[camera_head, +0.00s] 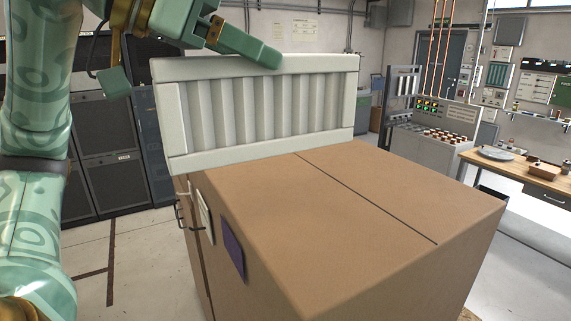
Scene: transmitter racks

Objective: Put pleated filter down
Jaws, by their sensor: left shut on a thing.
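The pleated filter (260,112) is a white framed panel with upright pleats. It stands upright at the back left of the top of a large brown cardboard box (360,205). Its lower edge is at or just above the box top; I cannot tell if it touches. My left gripper (190,70) is at the filter's upper left, with one green finger lying over the top edge and the other by the left end. It is shut on the filter. My right gripper is not in view.
The front and right of the box top are clear. Dark equipment racks (105,150) stand at the left. A control console (430,140) and a wooden workbench (535,175) with a round plate (495,153) are at the right. Open floor shows between.

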